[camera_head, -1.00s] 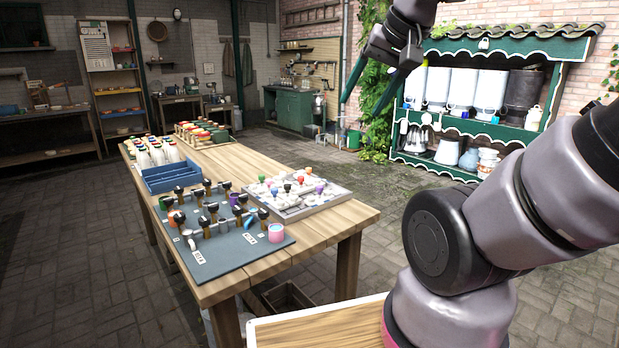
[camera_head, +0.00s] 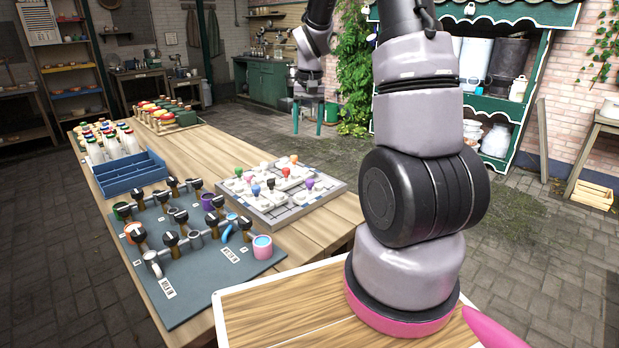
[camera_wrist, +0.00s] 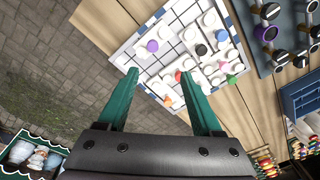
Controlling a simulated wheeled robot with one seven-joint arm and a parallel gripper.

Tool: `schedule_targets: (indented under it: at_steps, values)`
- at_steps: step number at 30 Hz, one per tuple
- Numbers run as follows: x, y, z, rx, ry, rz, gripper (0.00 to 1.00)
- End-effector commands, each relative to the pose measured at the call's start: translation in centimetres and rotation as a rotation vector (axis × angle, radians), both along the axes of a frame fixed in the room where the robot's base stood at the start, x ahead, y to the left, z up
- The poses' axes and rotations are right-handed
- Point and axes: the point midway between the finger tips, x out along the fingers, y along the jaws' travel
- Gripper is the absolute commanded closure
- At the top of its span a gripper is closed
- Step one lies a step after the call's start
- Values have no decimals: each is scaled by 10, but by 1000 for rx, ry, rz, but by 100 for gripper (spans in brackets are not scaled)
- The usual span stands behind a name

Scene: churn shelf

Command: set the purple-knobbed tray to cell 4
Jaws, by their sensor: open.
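The purple-knobbed tray (camera_head: 309,185) is a small white piece with a purple knob, near the right corner of a gridded board (camera_head: 316,205) on the wooden table. In the wrist view its purple knob (camera_wrist: 152,46) shows beyond the fingertips, toward the board's left side. Other white pieces with red, blue, black, green, orange and white knobs share the board. I cannot read any cell numbers. My gripper (camera_head: 308,131) has teal fingers, spread and empty, pointing down beyond the board.
A green shelf (camera_head: 511,112) with metal churns stands at the right.

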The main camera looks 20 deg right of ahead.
Motion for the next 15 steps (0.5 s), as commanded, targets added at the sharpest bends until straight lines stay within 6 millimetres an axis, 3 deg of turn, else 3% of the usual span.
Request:
schedule_targets:
  at_steps: [1, 6, 15]
  values:
    - [6, -4, -19, -3, 28, -1, 33]
    - [19, -13, -58, -14, 78, 2, 33]
    - [22, -16, -90, -17, 99, 4, 33]
